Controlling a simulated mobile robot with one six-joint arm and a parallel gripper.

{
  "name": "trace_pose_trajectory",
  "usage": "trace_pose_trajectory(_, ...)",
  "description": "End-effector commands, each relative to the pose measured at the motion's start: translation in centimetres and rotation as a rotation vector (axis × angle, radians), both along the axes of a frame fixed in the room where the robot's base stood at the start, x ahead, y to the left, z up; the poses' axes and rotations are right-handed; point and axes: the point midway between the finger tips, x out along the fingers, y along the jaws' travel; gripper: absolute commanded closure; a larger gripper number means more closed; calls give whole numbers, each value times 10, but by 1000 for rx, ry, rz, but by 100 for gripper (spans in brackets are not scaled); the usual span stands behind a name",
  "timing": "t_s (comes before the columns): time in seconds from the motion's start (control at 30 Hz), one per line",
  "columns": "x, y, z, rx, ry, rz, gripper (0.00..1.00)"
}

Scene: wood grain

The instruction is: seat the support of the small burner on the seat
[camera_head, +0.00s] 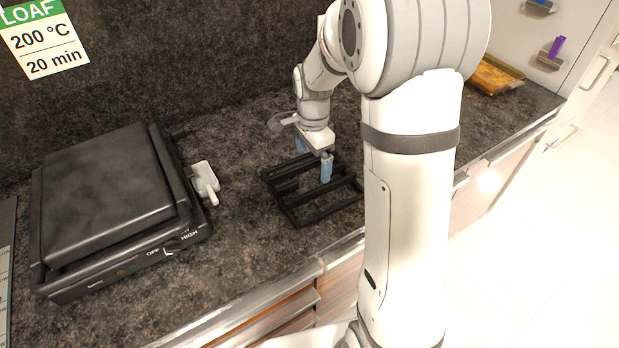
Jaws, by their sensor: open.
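A black open frame of bars (290,213), which looks like the burner support, is on the dark speckled countertop (250,245) in the middle of the head view. My gripper (314,161) points down over the frame, with its blue fingers apart. The nearer finger appears to reach down among the bars; I cannot tell whether it touches them. No bar is clearly held. My arm hides the frame's right end. I cannot make out a separate burner or tell which part is the seat.
A black lidded appliance (105,195) with an OFF/HIGH dial stands at the left. A small white object (205,181) sits at its right side. Bare counter separates the appliance and frame.

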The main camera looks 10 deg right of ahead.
Motion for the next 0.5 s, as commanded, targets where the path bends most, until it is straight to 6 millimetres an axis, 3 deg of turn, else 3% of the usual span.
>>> trace_pose_trajectory(0.5,-3,0,-62,0,0,2,0)
